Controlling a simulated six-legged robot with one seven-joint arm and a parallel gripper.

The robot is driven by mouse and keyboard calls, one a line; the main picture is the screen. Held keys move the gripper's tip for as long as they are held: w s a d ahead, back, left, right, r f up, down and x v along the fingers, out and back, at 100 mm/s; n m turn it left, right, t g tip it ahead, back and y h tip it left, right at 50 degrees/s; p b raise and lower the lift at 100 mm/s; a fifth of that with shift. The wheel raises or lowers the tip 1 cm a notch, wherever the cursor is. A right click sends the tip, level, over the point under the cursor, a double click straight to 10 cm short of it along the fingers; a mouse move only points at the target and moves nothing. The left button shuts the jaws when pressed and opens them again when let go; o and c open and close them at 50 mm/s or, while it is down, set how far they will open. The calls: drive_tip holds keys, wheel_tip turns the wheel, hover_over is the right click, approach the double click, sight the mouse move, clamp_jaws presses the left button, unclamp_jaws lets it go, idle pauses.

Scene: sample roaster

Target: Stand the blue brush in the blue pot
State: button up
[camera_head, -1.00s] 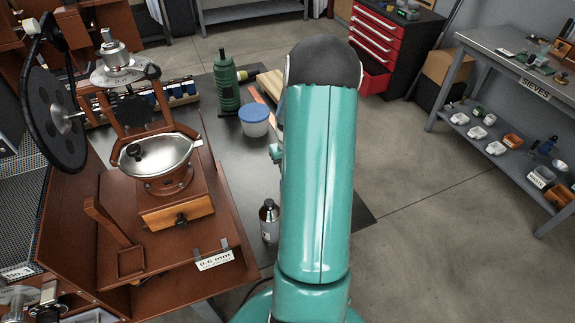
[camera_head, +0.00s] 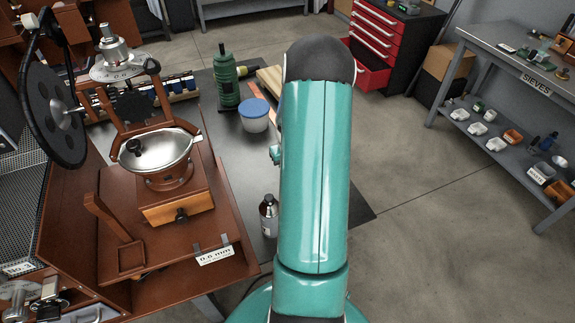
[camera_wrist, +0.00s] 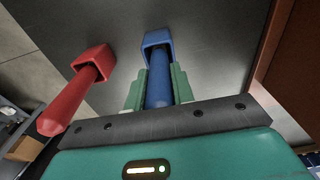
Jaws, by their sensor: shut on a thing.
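In the wrist view, my gripper (camera_wrist: 159,92) is shut on the blue brush (camera_wrist: 158,89), whose handle lies between the two green fingers. The brush's far end meets the square blue pot (camera_wrist: 157,38) on the dark surface. I cannot tell how deep the brush sits inside it. The blue pot and brush do not show in the head view, where my teal arm blocks part of the table.
A red handle (camera_wrist: 72,102) rises from a square red pot (camera_wrist: 95,57), left of the blue one.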

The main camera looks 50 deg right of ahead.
drive_tip(key=o, duration=1.1)
drive_tip(key=shift+c, duration=0.2)
drive_tip(key=r, duration=1.4)
drive_tip(key=shift+s+a, duration=0.2)
drive_tip(key=shift+s, duration=0.1)
drive_tip(key=shift+f, duration=0.1)
